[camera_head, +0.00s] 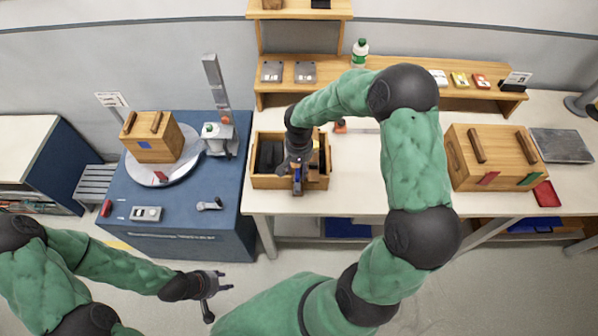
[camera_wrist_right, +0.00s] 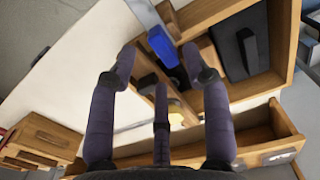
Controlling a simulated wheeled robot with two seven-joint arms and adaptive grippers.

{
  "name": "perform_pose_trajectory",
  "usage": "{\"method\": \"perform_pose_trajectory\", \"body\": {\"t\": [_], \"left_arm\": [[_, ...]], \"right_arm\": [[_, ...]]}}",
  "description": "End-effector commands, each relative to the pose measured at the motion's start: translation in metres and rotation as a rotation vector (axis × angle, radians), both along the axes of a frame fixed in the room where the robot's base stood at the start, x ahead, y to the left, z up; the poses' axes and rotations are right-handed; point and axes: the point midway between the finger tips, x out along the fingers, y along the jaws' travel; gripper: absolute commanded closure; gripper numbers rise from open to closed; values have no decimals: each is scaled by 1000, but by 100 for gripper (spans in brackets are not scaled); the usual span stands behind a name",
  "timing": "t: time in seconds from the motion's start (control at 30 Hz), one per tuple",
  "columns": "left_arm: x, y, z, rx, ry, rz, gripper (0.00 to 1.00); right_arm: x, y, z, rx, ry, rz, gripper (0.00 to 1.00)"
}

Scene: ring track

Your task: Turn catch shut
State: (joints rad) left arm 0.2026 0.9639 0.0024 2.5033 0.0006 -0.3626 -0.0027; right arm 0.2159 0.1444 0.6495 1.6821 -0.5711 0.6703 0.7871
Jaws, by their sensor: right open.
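An open wooden box (camera_head: 262,182) stands on the white bench, with a dark block in its left part. A small blue piece (camera_head: 297,186), perhaps the catch, is at its front wall; in the right wrist view the blue piece (camera_wrist_right: 162,46) lies at the edge of the box (camera_wrist_right: 222,24). I cannot tell which way it is turned. My right gripper (camera_head: 297,172) is over the box's front; in the wrist view its fingers (camera_wrist_right: 158,66) are spread, with the blue piece just beyond the gap. My left gripper (camera_head: 218,290) is open and empty, low in front of the blue cabinet.
A wooden box with handles (camera_head: 152,138) stands on a round plate on the blue cabinet (camera_head: 180,222). Another closed wooden box (camera_head: 494,160) stands right on the bench (camera_head: 370,180), beside a red tray (camera_head: 546,194). A shelf (camera_head: 410,98) runs behind. The bench middle is mostly clear.

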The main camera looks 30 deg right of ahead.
Motion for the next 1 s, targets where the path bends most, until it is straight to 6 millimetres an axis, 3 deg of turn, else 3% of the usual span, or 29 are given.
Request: {"method": "perform_pose_trajectory", "body": {"t": [0.23, 0.6, 0.63, 0.8, 1.0], "left_arm": [[0, 0, -2, 0, 0, 0, 60], [0, 0, -2, 0, 0, 0, 60], [0, 0, -2, 0, 0, 0, 60], [0, 0, -2, 0, 0, 0, 60], [0, 0, -2, 0, 0, 0, 60]], "right_arm": [[0, 0, -28, 1, 0, -1, 51], [0, 0, -33, 1, -1, 0, 51], [0, 0, -33, 1, -1, 0, 54], [0, 0, -33, 1, -1, 0, 100], [0, 0, -33, 1, -1, 2, 100]]}}
